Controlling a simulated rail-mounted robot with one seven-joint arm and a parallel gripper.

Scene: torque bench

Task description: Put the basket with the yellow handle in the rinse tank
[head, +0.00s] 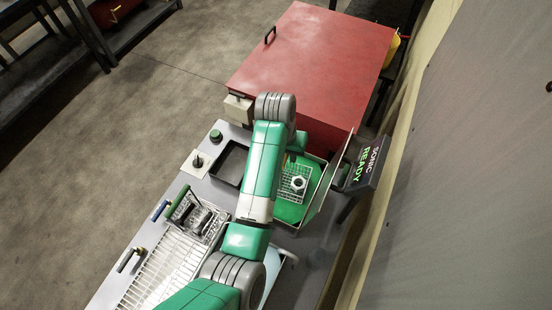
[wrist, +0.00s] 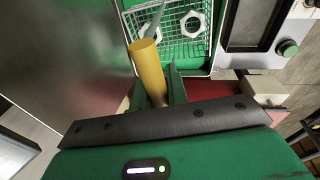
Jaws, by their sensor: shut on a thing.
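The wire basket (head: 287,190) with large metal nuts sits in or just over the green-lined tank (head: 318,207); I cannot tell whether it touches the bottom. In the wrist view, its yellow handle (wrist: 150,75) stands between the fingers of my gripper (wrist: 160,92), which is shut on it. The basket mesh (wrist: 182,50) shows beyond the handle. In the head view my arm hides the gripper and most of the handle. A pale blue basin (head: 271,268), perhaps the rinse tank, shows partly behind my arm.
A basket with a green handle (head: 178,201) stands on the white drain rack (head: 160,270). A dark square tray (head: 231,163) lies left of my arm. A raised metal lid (head: 333,178) and a "SONIC READY" display (head: 367,165) stand right of the tank. A red cabinet (head: 310,65) stands behind.

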